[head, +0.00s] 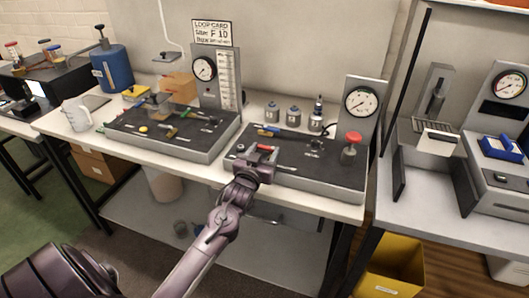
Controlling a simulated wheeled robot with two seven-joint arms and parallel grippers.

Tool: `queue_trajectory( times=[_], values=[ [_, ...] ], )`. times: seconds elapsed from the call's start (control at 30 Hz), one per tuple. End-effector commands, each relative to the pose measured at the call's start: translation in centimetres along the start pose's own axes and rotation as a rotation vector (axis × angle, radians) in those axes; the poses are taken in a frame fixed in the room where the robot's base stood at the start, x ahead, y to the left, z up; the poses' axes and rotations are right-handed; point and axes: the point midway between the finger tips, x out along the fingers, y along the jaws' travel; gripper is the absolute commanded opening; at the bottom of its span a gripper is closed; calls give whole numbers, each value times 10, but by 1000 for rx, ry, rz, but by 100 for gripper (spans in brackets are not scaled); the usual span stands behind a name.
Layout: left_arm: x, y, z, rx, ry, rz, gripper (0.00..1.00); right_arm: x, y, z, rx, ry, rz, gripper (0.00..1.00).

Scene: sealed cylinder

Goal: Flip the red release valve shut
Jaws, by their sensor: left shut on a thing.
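My left gripper (260,158) reaches over the front left part of the right-hand dark bench panel (310,172). It is shut on the red release valve (265,148), whose small red handle shows at the fingertips. The handle looks roughly level, but most of the valve is hidden by the gripper. A second red part, a round red knob (353,137) on a short post, stands at the panel's right side below a round gauge (361,101). My right gripper is not in view.
Small metal cylinders (293,115) stand behind the panel. A second panel (170,134) with tools and a gauge column lies to the left, beside a blue canister (112,68) and a white jug (76,114). A grey rig (496,175) stands at right.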

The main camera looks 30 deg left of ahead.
Motion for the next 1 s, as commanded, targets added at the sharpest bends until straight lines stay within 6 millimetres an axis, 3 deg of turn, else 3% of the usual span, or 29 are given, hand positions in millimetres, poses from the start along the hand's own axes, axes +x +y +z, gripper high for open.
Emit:
queue_trajectory(
  times=[0.37,0.4,0.53,0.83,1.0],
  values=[
    [1,-1,-2,-1,2,20,31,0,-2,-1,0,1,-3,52],
    [0,-1,-2,-1,2,20,59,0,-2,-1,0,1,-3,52],
    [0,-1,-1,-1,1,20,75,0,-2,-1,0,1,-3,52],
    [-1,-1,0,-2,-1,19,75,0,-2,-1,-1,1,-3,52],
    [-21,-1,3,-2,-3,19,75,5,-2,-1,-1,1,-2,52]
  ],
)
